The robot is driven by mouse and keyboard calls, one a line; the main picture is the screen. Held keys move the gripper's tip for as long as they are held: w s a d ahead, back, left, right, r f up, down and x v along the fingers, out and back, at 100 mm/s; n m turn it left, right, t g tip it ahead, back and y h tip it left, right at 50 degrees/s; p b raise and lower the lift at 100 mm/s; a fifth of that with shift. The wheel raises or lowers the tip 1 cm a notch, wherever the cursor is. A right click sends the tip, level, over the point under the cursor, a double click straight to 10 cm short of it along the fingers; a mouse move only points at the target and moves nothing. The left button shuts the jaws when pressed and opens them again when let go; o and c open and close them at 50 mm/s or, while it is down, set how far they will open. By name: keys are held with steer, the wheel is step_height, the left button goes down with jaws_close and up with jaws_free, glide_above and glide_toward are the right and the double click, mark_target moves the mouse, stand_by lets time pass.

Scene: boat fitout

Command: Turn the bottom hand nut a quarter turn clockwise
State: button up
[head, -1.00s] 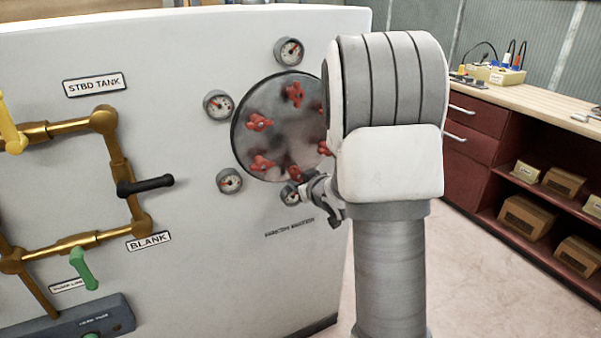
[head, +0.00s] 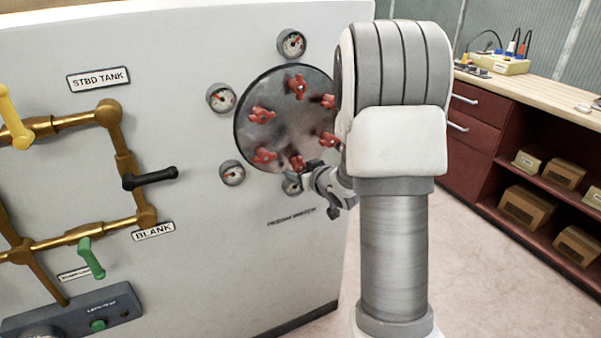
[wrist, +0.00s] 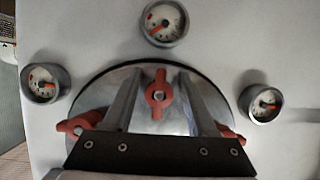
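The bottom hand nut (head: 297,163) is red with a pale centre and sits low on the round metal cover plate (head: 285,122). In the wrist view, which looks upside down, this nut (wrist: 158,94) is in the middle with its lobes roughly upright. My gripper (head: 309,179) is at the lower edge of the plate, close to the bottom nut. In the wrist view my gripper (wrist: 162,88) is open, with one finger on each side of the nut and gaps between. Contact with the nut is not visible.
Other red nuts, such as the top one (head: 298,86), ring the plate. Gauges surround it; one (head: 291,184) is just below the bottom nut, partly hidden by my gripper. My arm hides the plate's right side. Brass pipes with a black handle (head: 150,178) are at left.

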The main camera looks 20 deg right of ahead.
steer(key=shift+s, duration=0.15)
steer(key=p+v, duration=0.2)
steer(key=v, duration=1.5)
steer(key=shift+r, duration=0.1)
